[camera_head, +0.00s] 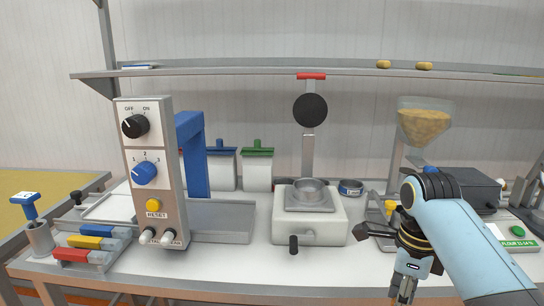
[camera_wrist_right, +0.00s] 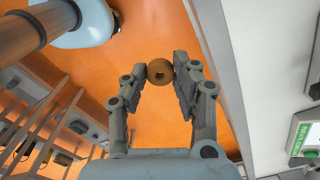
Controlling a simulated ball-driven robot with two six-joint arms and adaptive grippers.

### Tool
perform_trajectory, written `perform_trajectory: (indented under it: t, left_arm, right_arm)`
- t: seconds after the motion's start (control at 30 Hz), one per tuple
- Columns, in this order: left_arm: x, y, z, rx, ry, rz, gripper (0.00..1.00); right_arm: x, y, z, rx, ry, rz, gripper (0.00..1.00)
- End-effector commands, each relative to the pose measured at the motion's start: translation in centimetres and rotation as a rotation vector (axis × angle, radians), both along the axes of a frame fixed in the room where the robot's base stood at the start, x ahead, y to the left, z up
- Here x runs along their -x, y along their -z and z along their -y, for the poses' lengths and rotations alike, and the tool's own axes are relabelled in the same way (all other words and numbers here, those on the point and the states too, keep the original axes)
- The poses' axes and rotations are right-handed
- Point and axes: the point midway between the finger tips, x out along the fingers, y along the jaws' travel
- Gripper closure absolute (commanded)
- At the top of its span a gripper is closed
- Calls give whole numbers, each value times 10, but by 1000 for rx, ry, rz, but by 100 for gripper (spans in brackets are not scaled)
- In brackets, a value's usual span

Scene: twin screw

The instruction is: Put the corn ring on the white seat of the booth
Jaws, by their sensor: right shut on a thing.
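My right gripper (camera_head: 404,288) hangs low at the front edge of the table, right of centre. In the right wrist view my right gripper (camera_wrist_right: 162,75) is shut on a small round tan-brown piece with a dark hole, the corn ring (camera_wrist_right: 160,71), held between the fingertips above the orange floor. The ring is too small or hidden to make out in the head view. I cannot tell for sure which thing is the booth or its white seat. A white block (camera_head: 323,234) with a metal cup on top stands mid-table. My left gripper is not in view.
A control panel with knobs (camera_head: 152,180) stands left of the block. A hopper of yellow grain (camera_head: 424,125) stands at the right. A dark ring (camera_head: 350,187) lies behind the block. Two yellow pieces (camera_head: 383,64) sit on the upper shelf (camera_head: 290,72). The front strip of table is mostly clear.

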Motion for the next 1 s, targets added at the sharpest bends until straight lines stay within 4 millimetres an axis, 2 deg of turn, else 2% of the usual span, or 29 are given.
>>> perform_trajectory:
  t: [0.03, 0.17, 0.4, 0.5, 0.63, 1.0]
  left_arm:
    - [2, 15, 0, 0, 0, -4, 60]
    - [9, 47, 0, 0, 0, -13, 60]
    - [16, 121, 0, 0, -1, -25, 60]
    - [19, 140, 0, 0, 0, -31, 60]
    - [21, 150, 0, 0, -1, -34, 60]
    - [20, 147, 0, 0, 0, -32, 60]
  right_arm:
    - [0, 15, 0, 0, 0, -1, 82]
    - [1, 48, 0, 0, 0, -4, 82]
    - [3, 126, 0, 1, 0, -13, 82]
    - [3, 147, 0, 0, 0, -16, 82]
    - [4, 157, 0, 0, 0, -18, 82]
    - [4, 154, 0, 0, 0, -17, 82]
